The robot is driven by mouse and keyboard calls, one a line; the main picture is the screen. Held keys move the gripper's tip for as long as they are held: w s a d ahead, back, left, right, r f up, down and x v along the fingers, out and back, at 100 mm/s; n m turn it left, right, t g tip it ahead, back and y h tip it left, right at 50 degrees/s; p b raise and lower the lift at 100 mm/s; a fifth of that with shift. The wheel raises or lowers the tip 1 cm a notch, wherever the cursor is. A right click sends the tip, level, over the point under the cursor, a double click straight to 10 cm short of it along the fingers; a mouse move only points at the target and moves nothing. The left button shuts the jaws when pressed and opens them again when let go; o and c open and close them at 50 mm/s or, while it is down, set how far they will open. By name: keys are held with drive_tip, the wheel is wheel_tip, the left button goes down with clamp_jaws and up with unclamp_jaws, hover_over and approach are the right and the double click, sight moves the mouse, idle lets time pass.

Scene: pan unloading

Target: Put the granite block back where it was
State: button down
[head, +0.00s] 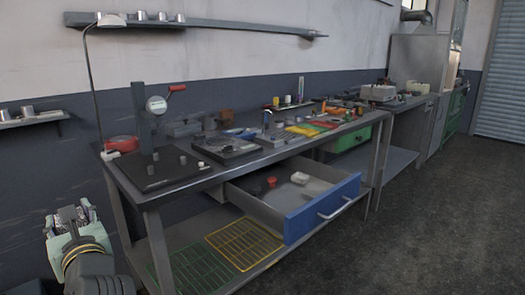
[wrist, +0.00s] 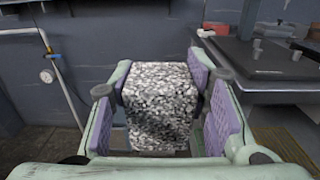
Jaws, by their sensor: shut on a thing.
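The granite block (wrist: 158,104), speckled grey and white, stands upright between the purple pads of my gripper (wrist: 163,92) in the wrist view. My gripper is shut on it and holds it in the air, left of the workbench. In the head view my gripper (head: 72,222) is at the lower left, beside the bench's left end. Only a little of the block shows there, mostly hidden by the fingers. The frames do not show which spot the block came from.
Yellow (head: 245,243) and green (head: 187,272) grids lie on the lower shelf. Floor at right is clear.

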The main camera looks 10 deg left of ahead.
drive_tip(key=w+f, duration=0.5)
drive_tip(key=f, duration=0.8)
drive_tip(key=w+d+f+t, duration=0.1)
drive_tip(key=w+d+f, duration=0.25)
drive_tip(key=f, duration=0.35)
drive_tip(key=w+d+f, duration=0.2)
drive_tip(key=d+f, duration=0.3)
drive_tip(key=f, duration=0.2)
drive_tip(key=w+d+f+m+t+h, duration=0.1)
drive_tip(key=d+f+m+t+h, duration=0.15)
drive_tip(key=d+f, duration=0.6)
drive_tip(key=w+d+f+m+t+h, duration=0.1)
drive_tip(key=d+f+m+h, duration=0.15)
drive_tip(key=d, duration=1.15)
drive_tip(key=w+d+f+m+t+h, duration=0.15)
drive_tip(key=d+f+h, duration=0.25)
drive_tip(key=d+f, duration=0.5)
wheel_tip(320, 180, down, 9)
drive_tip(key=w+d+m+h, duration=0.1)
drive_tip(key=w+m+h, duration=0.1)
drive_tip(key=m+h, duration=0.25)
wheel_tip(320, 180, up, 11)
drive_tip(key=s+n+y, duration=0.2)
drive_tip(key=n+y, duration=0.2)
drive_tip(key=y, duration=0.1)
drive_tip(key=shift+s+d, duration=0.2)
drive_tip(key=shift+s, duration=0.15)
drive_tip(key=shift+r, duration=0.1)
